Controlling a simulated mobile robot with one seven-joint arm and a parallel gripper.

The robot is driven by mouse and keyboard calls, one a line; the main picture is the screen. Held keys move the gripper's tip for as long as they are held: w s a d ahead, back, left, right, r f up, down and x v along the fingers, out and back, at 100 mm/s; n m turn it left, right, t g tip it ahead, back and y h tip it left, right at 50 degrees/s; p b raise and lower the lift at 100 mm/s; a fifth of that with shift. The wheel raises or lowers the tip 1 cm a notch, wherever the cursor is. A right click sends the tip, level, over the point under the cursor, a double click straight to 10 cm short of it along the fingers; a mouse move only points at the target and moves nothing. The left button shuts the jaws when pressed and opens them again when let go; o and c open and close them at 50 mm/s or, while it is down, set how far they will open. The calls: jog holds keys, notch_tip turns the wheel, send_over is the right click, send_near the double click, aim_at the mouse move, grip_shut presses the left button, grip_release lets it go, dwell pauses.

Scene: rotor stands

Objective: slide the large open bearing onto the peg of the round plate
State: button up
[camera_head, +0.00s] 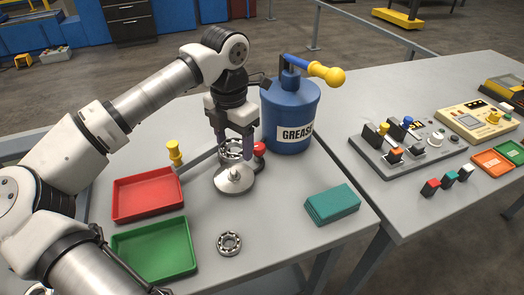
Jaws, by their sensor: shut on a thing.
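My gripper (236,147) points down, shut on a metal ring-shaped bearing (232,153). The open bearing is tilted towards the camera, directly above the round plate (234,183). The round plate is a pale metal disc lying on the grey bench. A short peg (235,174) shows at its middle, below the bearing. I cannot tell whether the peg's top is inside the ring or just under it. A second bearing (229,243) with visible balls lies flat on the bench, nearer the camera.
A blue grease can (290,112) stands close to the right of my gripper. Red (148,197) and green trays (154,249) lie left. Teal blocks (331,204) lie right; the bench between is clear.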

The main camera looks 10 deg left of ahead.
jog(key=shift+a+r, duration=0.15)
jog(key=shift+a, duration=0.25)
jog(key=b, duration=0.3)
send_over(234, 171)
jog(key=shift+f, duration=2.45)
jog(key=shift+f, duration=0.1)
jog(key=shift+f+b, duration=0.35)
jog(key=shift+b, duration=0.05)
jog(key=shift+f, duration=0.2)
jog(key=shift+f+b, duration=0.4)
jog(key=shift+b, duration=0.25)
jog(key=shift+f, duration=0.2)
